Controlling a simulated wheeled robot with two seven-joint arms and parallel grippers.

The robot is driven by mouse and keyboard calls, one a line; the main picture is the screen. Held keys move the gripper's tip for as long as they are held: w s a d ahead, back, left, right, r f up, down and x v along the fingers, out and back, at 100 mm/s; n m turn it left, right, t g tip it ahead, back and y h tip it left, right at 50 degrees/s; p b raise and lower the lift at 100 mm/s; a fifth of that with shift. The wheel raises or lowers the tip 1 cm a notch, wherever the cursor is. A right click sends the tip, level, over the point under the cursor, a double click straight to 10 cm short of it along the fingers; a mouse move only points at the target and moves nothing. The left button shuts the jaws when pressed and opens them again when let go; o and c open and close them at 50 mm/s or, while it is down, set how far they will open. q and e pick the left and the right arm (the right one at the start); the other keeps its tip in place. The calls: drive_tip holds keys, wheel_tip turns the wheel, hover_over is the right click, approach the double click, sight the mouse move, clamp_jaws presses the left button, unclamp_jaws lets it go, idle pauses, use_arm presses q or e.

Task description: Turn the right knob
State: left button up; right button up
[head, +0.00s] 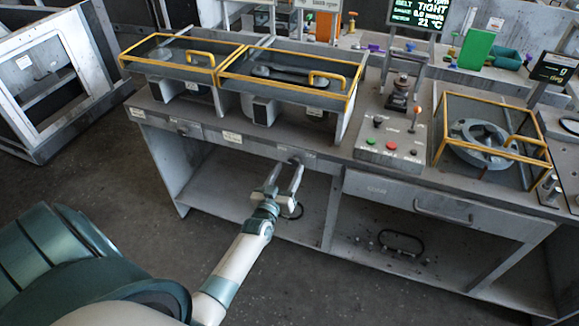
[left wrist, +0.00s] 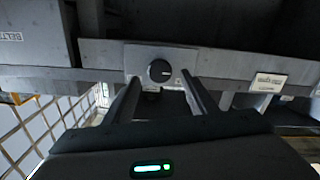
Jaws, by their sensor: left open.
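The right knob (head: 294,160) is on the front edge of the workbench, partly hidden by my gripper's finger in the head view. In the left wrist view the knob (left wrist: 160,70) is round and black with a pale pointer mark, on a grey plate. My left gripper (head: 286,171) is open in front of it. In the left wrist view the two fingers of my left gripper (left wrist: 159,80) reach toward the plate, one on each side of the knob and apart from it. A second knob (head: 183,128) is farther left on the same edge. My right gripper is out of view.
Yellow-framed covers (head: 290,72) stand on the bench top. A control box (head: 392,140) with coloured buttons and a drawer (head: 430,204) are to the right. Open shelves lie below the edge. The floor (head: 130,190) in front is clear.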

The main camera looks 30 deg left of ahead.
use_arm(q)
drive_tip(key=shift+x, duration=1)
drive_tip(key=c, duration=1.1)
drive_tip(key=shift+o, duration=0.2)
drive_tip(key=shift+n, duration=1.2)
drive_tip(key=o, duration=1.1)
drive_tip(key=shift+c, duration=0.2)
drive_tip(key=shift+s, duration=0.1)
